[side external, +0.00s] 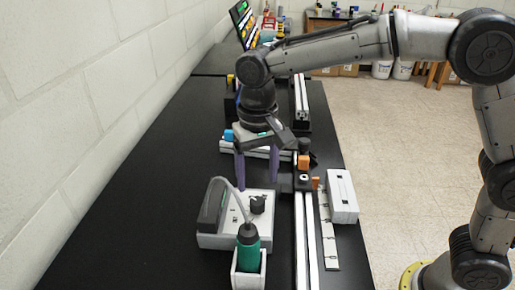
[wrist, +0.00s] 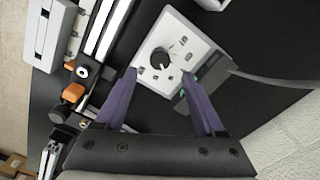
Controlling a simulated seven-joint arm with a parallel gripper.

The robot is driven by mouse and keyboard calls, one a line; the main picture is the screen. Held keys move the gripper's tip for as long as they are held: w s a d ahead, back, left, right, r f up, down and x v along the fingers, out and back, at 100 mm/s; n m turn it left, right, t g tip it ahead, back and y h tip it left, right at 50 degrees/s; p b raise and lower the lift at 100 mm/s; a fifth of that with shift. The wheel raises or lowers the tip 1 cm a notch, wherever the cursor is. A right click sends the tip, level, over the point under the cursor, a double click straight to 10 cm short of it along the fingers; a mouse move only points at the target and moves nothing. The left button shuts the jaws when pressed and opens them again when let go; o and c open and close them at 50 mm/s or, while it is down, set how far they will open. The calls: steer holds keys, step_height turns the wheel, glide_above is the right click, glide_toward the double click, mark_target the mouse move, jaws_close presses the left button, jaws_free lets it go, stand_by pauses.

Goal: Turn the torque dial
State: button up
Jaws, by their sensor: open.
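The torque dial is a black knob (side external: 257,204) on top of a light grey control box (side external: 212,241) on the black table. In the wrist view the dial (wrist: 160,58) shows on the box's pale face (wrist: 178,26), a little beyond the fingertips. My gripper (side external: 257,184) points down just above the far part of the box, with its two purple fingers apart and nothing between them. In the wrist view my gripper (wrist: 158,74) has one fingertip on each side of the dial's line, with a visible gap. The fingers appear not to touch the dial.
A green-handled driver (side external: 248,255) stands in a white holder (side external: 236,278) in front of the box, its grey cable arching over it. Aluminium rails (side external: 306,240) with an orange-topped block (side external: 304,162) run to the right. A white wall borders the left; bare table lies between.

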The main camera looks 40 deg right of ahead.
mark_target(258, 201)
step_height(258, 201, up, 7)
steer(key=shift+r, duration=0.15)
stand_by(0.4)
steer(key=s+d+r+m+t, duration=0.25)
steer(key=s+d+r, duration=0.45)
steer(key=s+d, duration=0.4)
steer(key=s+d+f+n+t, duration=0.3)
steer(key=s+d+f+n, duration=0.2)
steer(key=s+f, duration=0.6)
steer(key=shift+d+f+n, duration=0.15)
steer(key=shift+d+n, duration=0.2)
steer(key=shift+d, duration=0.55)
